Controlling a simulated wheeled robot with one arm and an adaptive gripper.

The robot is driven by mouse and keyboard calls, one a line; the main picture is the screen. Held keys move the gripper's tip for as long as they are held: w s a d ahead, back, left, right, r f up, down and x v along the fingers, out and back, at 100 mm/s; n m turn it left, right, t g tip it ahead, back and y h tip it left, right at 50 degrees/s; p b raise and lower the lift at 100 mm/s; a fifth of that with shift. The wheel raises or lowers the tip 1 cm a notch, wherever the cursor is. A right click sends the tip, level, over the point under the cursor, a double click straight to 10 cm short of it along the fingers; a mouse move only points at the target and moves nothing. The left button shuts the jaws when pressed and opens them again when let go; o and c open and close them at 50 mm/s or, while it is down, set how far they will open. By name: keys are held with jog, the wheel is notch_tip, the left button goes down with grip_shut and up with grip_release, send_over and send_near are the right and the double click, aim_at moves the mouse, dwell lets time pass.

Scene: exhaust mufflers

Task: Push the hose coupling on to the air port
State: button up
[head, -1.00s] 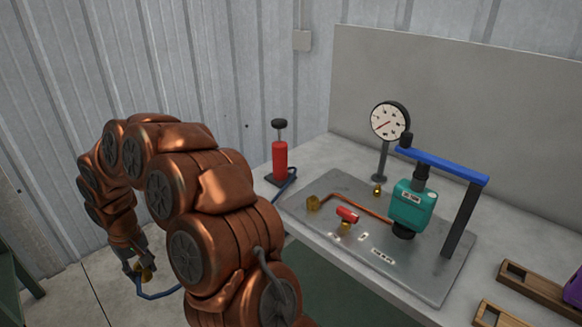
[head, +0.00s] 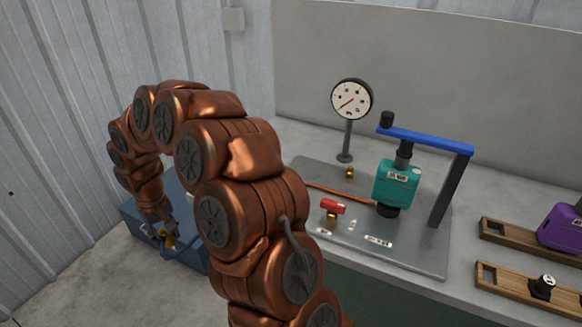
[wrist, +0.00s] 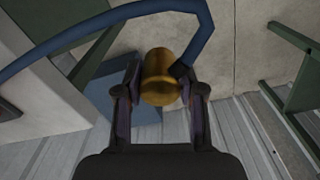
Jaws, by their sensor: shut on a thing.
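The brass hose coupling (wrist: 158,85) is between the two fingers of my gripper (wrist: 160,78) in the wrist view. The blue hose (wrist: 120,14) runs from it and arches to the left. In the head view my gripper (head: 165,237) hangs low at the left, well away from the bench, with a bit of brass between its fingers. On the bench, a copper pipe (head: 335,193) leads from the teal unit (head: 396,183) toward the left. The brass fitting at its far end is hidden behind my arm. A small brass fitting (head: 349,172) stands near the gauge.
The metal plate (head: 420,250) also carries a red-handled valve (head: 332,206), a dial gauge (head: 351,100) and a blue bar on a dark post (head: 430,140). Wooden racks (head: 500,238) lie at the right. A blue box (head: 180,252) stands on the floor by my gripper.

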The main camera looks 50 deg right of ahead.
jog(key=shift+d, duration=0.15)
jog(key=s+d+r+n+p, duration=0.1)
jog(key=s+d+r+n, duration=0.2)
jog(key=d, duration=0.7)
jog(key=s+d+r+n+p, duration=0.1)
jog(key=s+d+r+n, duration=0.3)
jog(key=d, duration=0.7)
jog(key=s+d+r+n, duration=0.3)
jog(key=s+d+n, duration=0.2)
jog(key=d, duration=0.6)
jog(key=shift+s+r+p, duration=0.25)
jog(key=shift+s+p, duration=0.15)
jog(key=shift+s, duration=0.35)
jog(key=shift+f, duration=0.1)
jog(key=shift+f+b, duration=0.95)
jog(key=shift+f, duration=1.85)
jog(key=shift+d+b, duration=0.1)
jog(key=shift+b, duration=0.2)
jog(key=shift+f+b, duration=0.3)
jog(key=shift+f, duration=0.3)
